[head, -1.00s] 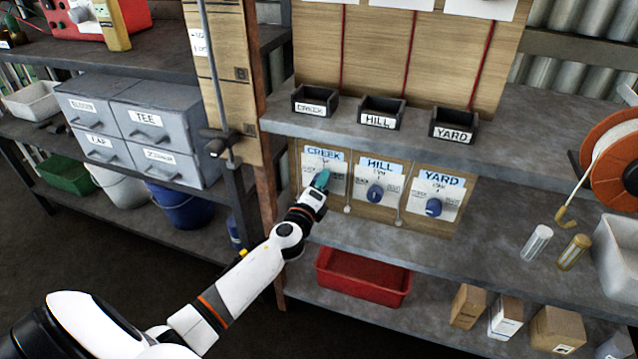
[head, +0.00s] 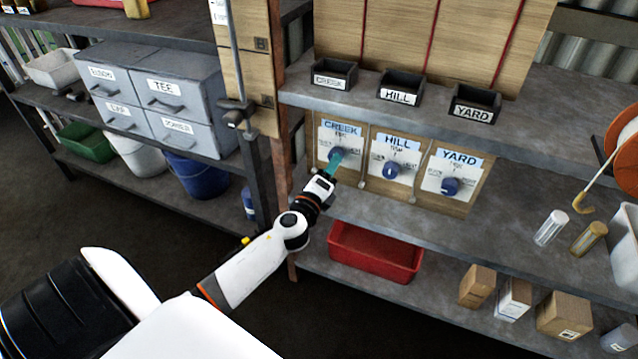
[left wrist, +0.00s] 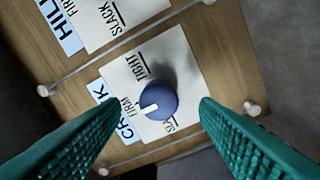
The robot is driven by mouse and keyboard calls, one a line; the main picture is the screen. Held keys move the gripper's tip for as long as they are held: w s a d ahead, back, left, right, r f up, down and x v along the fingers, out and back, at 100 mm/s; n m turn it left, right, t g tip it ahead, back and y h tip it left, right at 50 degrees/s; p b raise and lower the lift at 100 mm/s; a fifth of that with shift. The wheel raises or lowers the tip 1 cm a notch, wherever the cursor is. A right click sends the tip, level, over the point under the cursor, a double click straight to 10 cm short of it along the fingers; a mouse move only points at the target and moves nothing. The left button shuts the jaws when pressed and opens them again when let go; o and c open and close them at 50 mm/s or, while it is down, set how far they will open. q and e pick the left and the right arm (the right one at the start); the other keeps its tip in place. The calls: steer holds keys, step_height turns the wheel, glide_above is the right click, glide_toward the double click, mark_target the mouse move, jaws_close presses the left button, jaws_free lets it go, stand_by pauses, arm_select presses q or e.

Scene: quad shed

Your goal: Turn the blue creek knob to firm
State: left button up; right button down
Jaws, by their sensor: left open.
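The blue creek knob (head: 339,154) is on the CREEK card (head: 327,135), leftmost of three on a wooden board; my left gripper partly covers it in the head view. In the left wrist view the knob (left wrist: 158,101) has a white pointer aimed left and slightly down, toward the word FIRM. TIGHT is above FIRM there and SLACK is lower right, partly hidden. My left gripper (head: 331,168) is open. Its teal fingers (left wrist: 158,103) are on either side of the knob, with gaps to both sides. My right gripper is not in view.
The HILL knob (head: 391,169) and YARD knob (head: 451,186) are to the right on the same board. A shelf with small black bins (head: 400,87) overhangs the cards. A red tray (head: 375,252) is below. Small pegs (left wrist: 252,108) stick out near the card in the wrist view.

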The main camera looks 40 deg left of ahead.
arm_select(q)
steer(key=v, duration=0.7)
steer(key=shift+s, duration=0.1)
